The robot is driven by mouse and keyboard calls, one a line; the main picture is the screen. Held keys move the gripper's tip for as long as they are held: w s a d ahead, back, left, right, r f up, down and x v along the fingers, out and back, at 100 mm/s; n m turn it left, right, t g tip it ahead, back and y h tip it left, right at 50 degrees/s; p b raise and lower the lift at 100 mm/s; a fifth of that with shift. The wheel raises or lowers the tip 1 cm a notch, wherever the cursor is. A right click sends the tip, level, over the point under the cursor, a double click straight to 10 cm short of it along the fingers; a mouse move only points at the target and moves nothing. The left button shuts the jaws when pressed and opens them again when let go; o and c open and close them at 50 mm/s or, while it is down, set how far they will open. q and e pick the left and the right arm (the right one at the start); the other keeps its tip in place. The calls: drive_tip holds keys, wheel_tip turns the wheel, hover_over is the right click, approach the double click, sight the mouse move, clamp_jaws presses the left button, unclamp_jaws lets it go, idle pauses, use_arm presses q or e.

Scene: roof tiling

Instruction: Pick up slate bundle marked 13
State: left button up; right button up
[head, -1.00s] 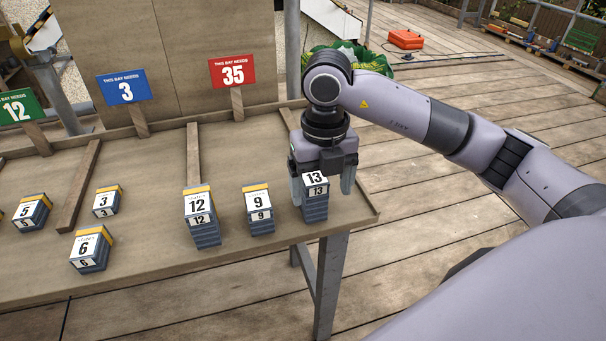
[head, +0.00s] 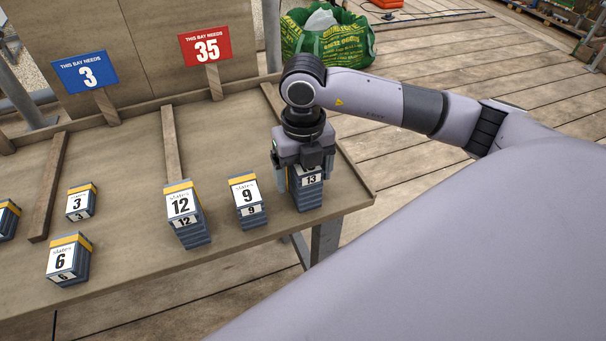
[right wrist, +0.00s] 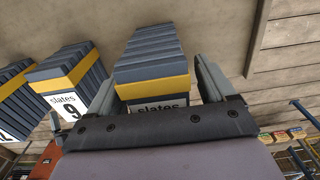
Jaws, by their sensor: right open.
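The slate bundle marked 13 (head: 308,193) stands on the bench near its right front corner. It is a dark stack with a white label on its front; my gripper hides its top in the head view. In the right wrist view the bundle (right wrist: 150,55) shows grey slates, a yellow band and part of a "slates" label. My right gripper (head: 304,178) points down over it, open, with one finger on each side of the bundle. I cannot tell if the fingers touch it. My left gripper is not in view.
Bundle 9 (head: 247,203) stands close to the left of the gripper, with bundle 12 (head: 184,215) beyond it. Bundles 6 (head: 68,260) and 3 (head: 80,202) are farther left. Wooden dividers and the signs 3 (head: 85,73) and 35 (head: 206,48) stand behind.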

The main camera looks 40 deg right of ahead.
drive_tip(key=shift+f, duration=0.4)
drive_tip(key=c, duration=1.2)
drive_tip(key=shift+w+r, duration=0.1)
drive_tip(key=c, duration=0.3)
drive_tip(key=shift+c, duration=0.2)
